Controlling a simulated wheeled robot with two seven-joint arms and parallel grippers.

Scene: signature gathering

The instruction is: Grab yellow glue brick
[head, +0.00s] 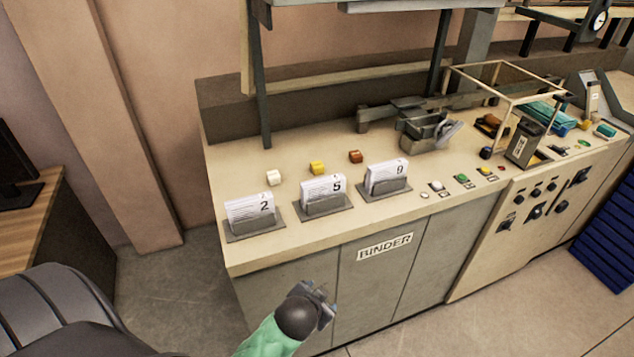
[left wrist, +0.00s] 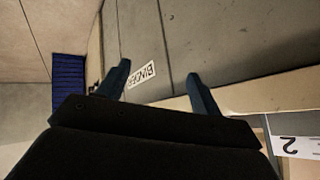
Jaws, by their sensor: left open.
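The yellow glue brick (head: 317,168) sits on the binder counter behind the card holder marked 5. A white brick (head: 273,177) is to its left and an orange-brown brick (head: 355,156) to its right. My left gripper (head: 326,290) is low in front of the cabinet front, below the counter edge and well apart from the bricks. In the left wrist view its two fingers (left wrist: 158,88) are spread with nothing between them. The yellow brick does not show in the left wrist view. My right gripper is not in view.
Card holders marked 2 (head: 252,217), 5 (head: 324,195) and 9 (head: 387,177) line the counter's front, before the bricks. A dark post (head: 256,90) and a metal device (head: 425,128) stand behind. A chair (head: 55,310) is at lower left.

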